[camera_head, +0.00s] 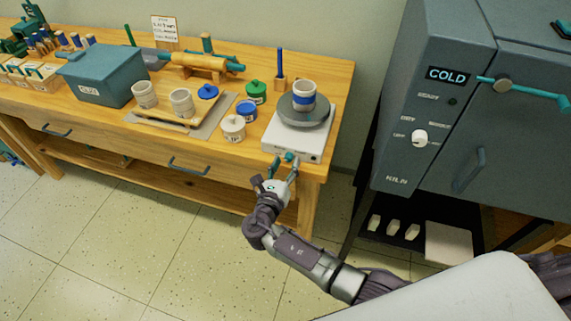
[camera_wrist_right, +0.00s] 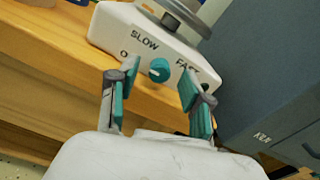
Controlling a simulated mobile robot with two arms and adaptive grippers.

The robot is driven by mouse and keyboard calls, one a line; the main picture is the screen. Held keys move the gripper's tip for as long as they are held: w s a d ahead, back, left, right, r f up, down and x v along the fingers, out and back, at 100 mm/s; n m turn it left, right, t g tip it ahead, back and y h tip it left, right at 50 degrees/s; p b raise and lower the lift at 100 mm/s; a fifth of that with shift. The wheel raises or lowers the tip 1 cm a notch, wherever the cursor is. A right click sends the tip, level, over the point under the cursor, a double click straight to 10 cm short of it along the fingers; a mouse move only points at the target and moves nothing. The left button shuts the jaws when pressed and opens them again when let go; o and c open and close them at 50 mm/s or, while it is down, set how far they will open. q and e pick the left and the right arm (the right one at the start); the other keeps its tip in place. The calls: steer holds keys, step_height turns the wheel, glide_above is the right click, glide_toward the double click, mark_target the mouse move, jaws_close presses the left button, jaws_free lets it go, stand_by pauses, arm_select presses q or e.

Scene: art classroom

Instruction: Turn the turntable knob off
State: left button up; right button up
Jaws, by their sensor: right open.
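The turntable has a white base (camera_head: 283,138) and a round grey wheel (camera_head: 317,114), and stands at the right front corner of the wooden table. A white cup with a blue band (camera_head: 303,97) stands on the wheel. The teal knob (camera_wrist_right: 159,69) is on the front face of the base, among labels SLOW, FAST and a partly hidden one starting with O. Its exact pointing is too small to tell. My right gripper (camera_wrist_right: 160,82) is open, its teal fingers on either side of the knob with gaps visible. It shows in the head view (camera_head: 283,168) at the table's front edge. My left gripper is out of view.
The grey kiln (camera_head: 436,110) stands to the right of the table. The floor in front is clear.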

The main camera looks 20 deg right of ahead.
steer(key=v, duration=1.2)
steer(key=s+d+f+m+g+y, duration=0.2)
steer(key=s+f+g, duration=0.1)
steer(key=f, duration=0.6)
steer(key=s+d+f+m+g+y, duration=0.1)
steer(key=s+d+f+m+g, duration=0.15)
steer(key=f, duration=0.75)
steer(key=s+d+f+m+g+y, duration=0.2)
steer(key=s+f+m, duration=0.1)
steer(key=s+f, duration=0.35)
steer(key=s+d+f+m+g+y, duration=0.1)
steer(key=s+d+f+m+g, duration=0.2)
steer(key=s+f, duration=0.4)
steer(key=s+d+f+m+g+y, duration=0.1)
steer(key=s+d+f+m+y, duration=0.1)
steer(key=s+f+m, duration=0.3)
steer(key=s+d+f+m+g+y, duration=0.2)
steer(key=s+f+m, duration=0.3)
steer(key=s+m, duration=0.9)
steer(key=shift+s+d+f, duration=0.2)
steer(key=shift+s, duration=0.95)
